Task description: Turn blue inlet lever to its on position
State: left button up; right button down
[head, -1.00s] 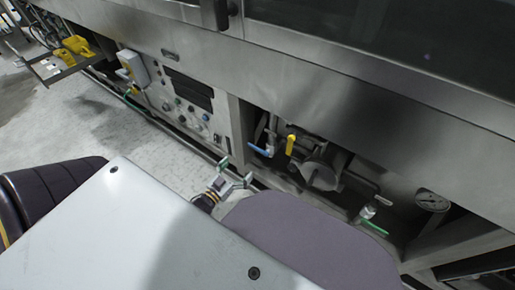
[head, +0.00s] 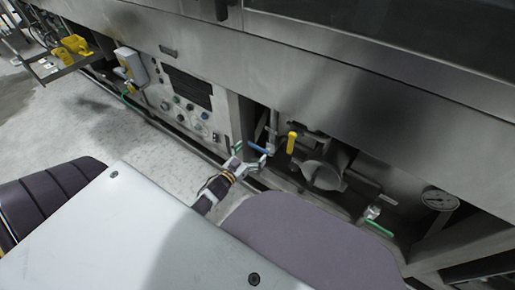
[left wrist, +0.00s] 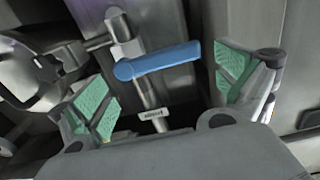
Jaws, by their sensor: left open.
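The blue inlet lever (head: 258,148) sits on a pipe in the recess under the washer's steel front. In the left wrist view the blue lever (left wrist: 158,60) lies roughly level across the pipe, tilted slightly up to the right. A small label (left wrist: 153,113) is on the pipe below it. My left gripper (head: 248,158) is open just in front of the lever. In the left wrist view its green-padded fingers (left wrist: 165,90) stand wide apart, one on each side of the lever. I see no grip on the lever. My right gripper is not in view.
A yellow lever (head: 291,143) stands upright just right of the blue one. A green lever (head: 378,229) and a round gauge (head: 440,199) are farther right. A control panel (head: 188,103) is to the left.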

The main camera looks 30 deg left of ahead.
aim_at(257, 147)
pick_arm(q)
jog(key=shift+w+d+b, duration=0.15)
jog(key=shift+w+b, duration=0.5)
jog(key=shift+w, duration=1.4)
jog(key=c, duration=1.2)
